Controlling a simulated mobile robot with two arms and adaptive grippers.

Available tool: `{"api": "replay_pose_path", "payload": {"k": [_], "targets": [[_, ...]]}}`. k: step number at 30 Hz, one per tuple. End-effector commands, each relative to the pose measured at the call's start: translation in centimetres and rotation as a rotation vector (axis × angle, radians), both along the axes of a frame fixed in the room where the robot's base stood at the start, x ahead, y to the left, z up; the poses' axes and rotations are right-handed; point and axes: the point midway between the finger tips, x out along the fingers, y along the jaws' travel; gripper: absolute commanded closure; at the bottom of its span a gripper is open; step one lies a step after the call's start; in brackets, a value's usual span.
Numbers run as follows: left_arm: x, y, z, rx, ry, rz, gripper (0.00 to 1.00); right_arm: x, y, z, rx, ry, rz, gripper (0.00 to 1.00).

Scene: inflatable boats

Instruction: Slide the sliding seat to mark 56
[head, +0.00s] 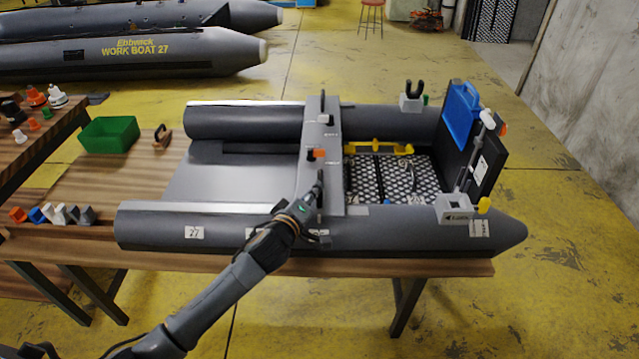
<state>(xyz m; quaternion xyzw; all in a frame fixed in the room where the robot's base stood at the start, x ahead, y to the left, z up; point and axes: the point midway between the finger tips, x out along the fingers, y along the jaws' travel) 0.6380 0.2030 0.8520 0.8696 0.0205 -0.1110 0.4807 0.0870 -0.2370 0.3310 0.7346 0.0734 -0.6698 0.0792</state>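The sliding seat (333,186) is a grey plank lying across both tubes of the grey inflatable boat (160,225), near its middle. Small black and orange fittings sit on its top. My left gripper (318,196) is at the near end of the seat, over the near tube. A dark finger stands up against the seat there; I cannot tell whether the fingers are closed on it. A white label reading 77 (194,233) is on the near tube. Another label to its right is partly hidden by my arm. I cannot make out a mark 56. My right gripper is not in view.
The boat lies on a wooden table (400,267). A green bin (109,134) and small coloured parts stand at left. A yellow-handled item (380,149) lies on the boat's floor right of the seat. A blue tank (461,115) is at the boat's right end. The floor left of the seat is clear.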

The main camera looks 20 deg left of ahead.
Motion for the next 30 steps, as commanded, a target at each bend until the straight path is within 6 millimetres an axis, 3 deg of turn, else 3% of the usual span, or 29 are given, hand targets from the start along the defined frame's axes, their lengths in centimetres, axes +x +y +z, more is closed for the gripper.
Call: {"api": "replay_pose_path", "payload": {"k": [3,9,22,26,30], "targets": [[2.2,-0.1,-0.4,0.002,-0.001,0.001,0.76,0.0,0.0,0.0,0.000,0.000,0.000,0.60],[4.3,-0.3,-1.0,-0.001,0.000,0.002,0.76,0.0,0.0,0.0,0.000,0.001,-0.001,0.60],[5.1,-0.4,-1.1,0.000,0.000,0.000,0.76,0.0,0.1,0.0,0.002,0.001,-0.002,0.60],[5.1,-0.4,-1.1,0.000,0.000,0.000,1.00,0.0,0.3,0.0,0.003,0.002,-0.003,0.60],[5.1,-0.4,-1.1,0.000,0.001,0.001,1.00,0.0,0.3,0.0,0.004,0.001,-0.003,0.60]]}}
